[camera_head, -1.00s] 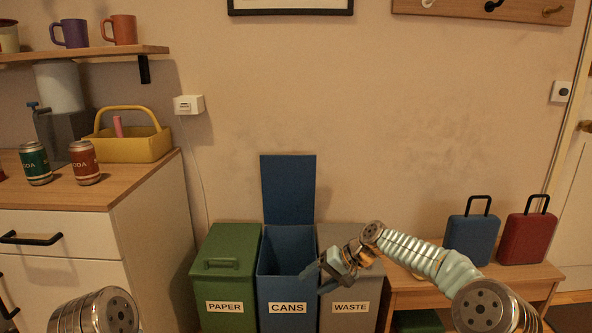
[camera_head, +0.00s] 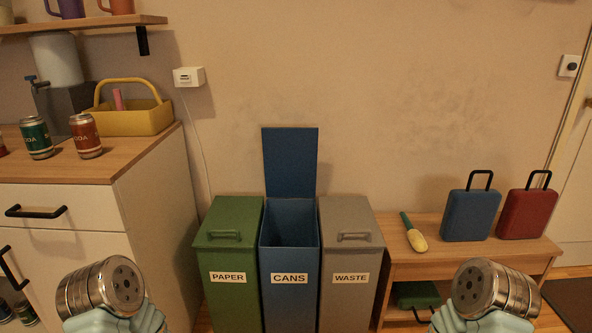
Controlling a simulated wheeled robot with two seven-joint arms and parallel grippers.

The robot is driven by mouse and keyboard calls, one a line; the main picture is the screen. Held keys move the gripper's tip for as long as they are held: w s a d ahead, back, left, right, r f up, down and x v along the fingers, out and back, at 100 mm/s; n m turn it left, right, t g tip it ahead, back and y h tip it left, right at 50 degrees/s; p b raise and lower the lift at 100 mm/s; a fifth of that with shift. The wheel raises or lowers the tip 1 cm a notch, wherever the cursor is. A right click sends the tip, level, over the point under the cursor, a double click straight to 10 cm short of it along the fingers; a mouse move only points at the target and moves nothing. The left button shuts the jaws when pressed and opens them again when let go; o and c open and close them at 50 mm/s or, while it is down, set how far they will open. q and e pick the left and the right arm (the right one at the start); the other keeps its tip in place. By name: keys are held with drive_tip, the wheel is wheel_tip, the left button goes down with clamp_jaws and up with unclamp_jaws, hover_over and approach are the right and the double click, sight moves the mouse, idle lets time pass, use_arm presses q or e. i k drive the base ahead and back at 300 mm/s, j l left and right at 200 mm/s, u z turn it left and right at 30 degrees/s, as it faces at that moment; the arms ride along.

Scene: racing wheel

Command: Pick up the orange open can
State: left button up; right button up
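The orange can (camera_head: 85,136) stands upright on the wooden counter (camera_head: 60,168) at the left, near its front edge. A green can (camera_head: 36,138) stands just left of it. The state of the orange can's top is too small to tell. Both my arms show only as metal joints and pale links at the bottom of the view, one at the left and one at the right. Neither gripper is in view, and nothing is touching the orange can.
A yellow basket (camera_head: 132,121) stands behind the can. Right of the counter are the green PAPER bin (camera_head: 230,260), the blue CANS bin (camera_head: 289,290) with its lid up, and the grey WASTE bin (camera_head: 348,265). A bench (camera_head: 400,240) stands further right.

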sight(83, 127)
drive_tip(key=u, duration=1.25)
drive_tip(key=i+j+z, duration=0.15)
drive_tip(key=j, duration=0.15)
drive_tip(key=i+j+z, duration=0.3)
drive_tip(key=j, duration=0.25)
drive_tip(key=k, duration=0.05)
